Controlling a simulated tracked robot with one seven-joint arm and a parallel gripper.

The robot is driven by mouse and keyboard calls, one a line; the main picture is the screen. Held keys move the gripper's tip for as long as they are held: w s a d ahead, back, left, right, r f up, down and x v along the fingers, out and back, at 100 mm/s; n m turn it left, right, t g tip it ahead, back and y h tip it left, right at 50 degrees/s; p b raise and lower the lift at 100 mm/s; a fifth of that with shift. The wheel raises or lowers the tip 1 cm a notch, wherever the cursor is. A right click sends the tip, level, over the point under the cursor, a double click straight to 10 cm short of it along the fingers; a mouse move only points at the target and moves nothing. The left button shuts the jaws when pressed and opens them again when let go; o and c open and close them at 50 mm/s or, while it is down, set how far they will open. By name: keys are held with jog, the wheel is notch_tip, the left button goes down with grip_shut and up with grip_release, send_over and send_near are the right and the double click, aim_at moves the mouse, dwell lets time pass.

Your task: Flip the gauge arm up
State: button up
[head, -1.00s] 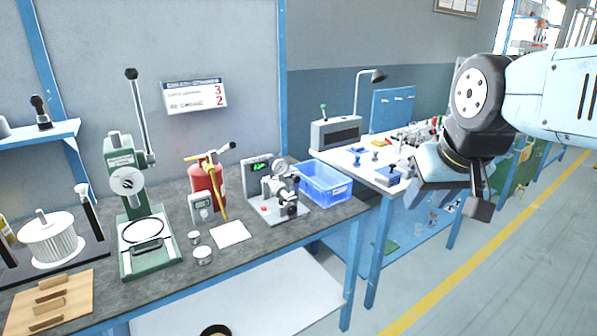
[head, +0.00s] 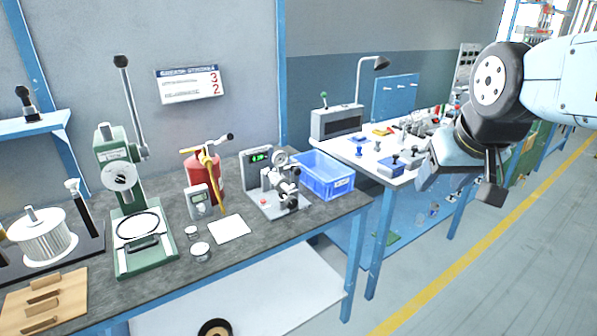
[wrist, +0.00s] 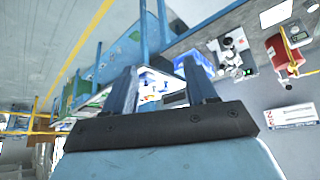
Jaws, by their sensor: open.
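The gauge fixture (head: 266,203) stands on the dark bench, left of the blue bin. It has a grey base, a box with a green display (head: 259,157) and a jointed metal arm with a round dial (head: 279,158). The exact pose of that arm is too small to tell. My gripper (head: 460,188) is open and empty, in the air at the right, well away from the fixture. In the wrist view the open fingers (wrist: 162,82) point towards the benches, and the fixture (wrist: 231,50) shows beyond them, upper right of centre.
A blue bin (head: 327,178) stands right beside the fixture. A green press (head: 115,175), a red extinguisher-like can (head: 206,172) and a small meter (head: 198,201) stand to its left. A white table (head: 345,155) with small parts lies between bench and gripper. The floor in front is clear.

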jog(key=w+f+n+t, duration=0.2)
jog(key=w+f+t, duration=0.1)
jog(key=w, duration=1.2)
jog(key=n+t+y, duration=0.4)
jog(key=n+y, duration=0.1)
send_near(299, 173)
jog(key=s+d+r, duration=0.2)
jog(key=d+r, duration=0.2)
jog(key=d, duration=0.6)
jog(key=a+f+n+t+y, duration=0.2)
jog(key=a+f+y, duration=0.3)
jog(key=a+f, duration=0.15)
jog(key=x, duration=1.3)
jog(key=shift+w+f, duration=0.15)
jog(key=shift+f, duration=0.2)
jog(key=shift+c, duration=0.4)
grip_shut()
